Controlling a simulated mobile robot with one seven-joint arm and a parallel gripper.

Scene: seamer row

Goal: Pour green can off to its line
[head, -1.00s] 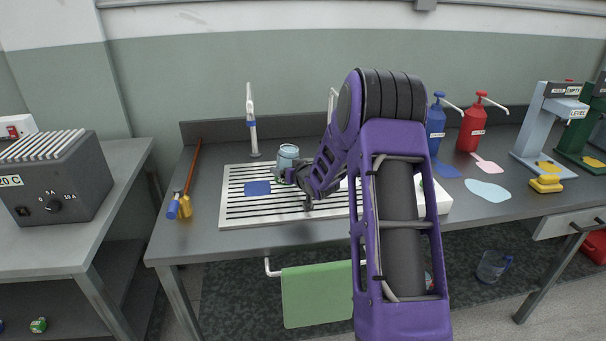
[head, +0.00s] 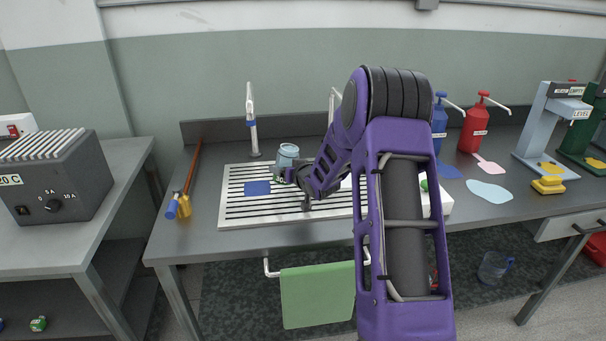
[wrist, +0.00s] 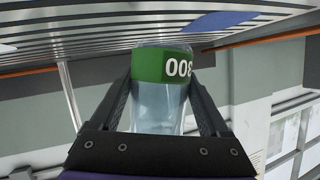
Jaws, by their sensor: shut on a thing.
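The can is a clear, pale blue vessel (head: 287,155) with a green band. It is over the left part of the slotted white draining board (head: 235,216), close behind a blue square (head: 257,188). My gripper (head: 284,176) is shut on it. In the wrist view the can (wrist: 158,112) sits between both fingers, its green band (wrist: 150,66) showing white digits, partly cut off. The picture there is upside down, with the board slats along the top. I cannot make out a fill line or the liquid level. Whether its base touches the board is unclear.
A white tap (head: 251,118) stands behind the board. Blue (head: 438,128) and red (head: 475,128) pump bottles stand at the right, with spills in front. My arm hides the board's right part.

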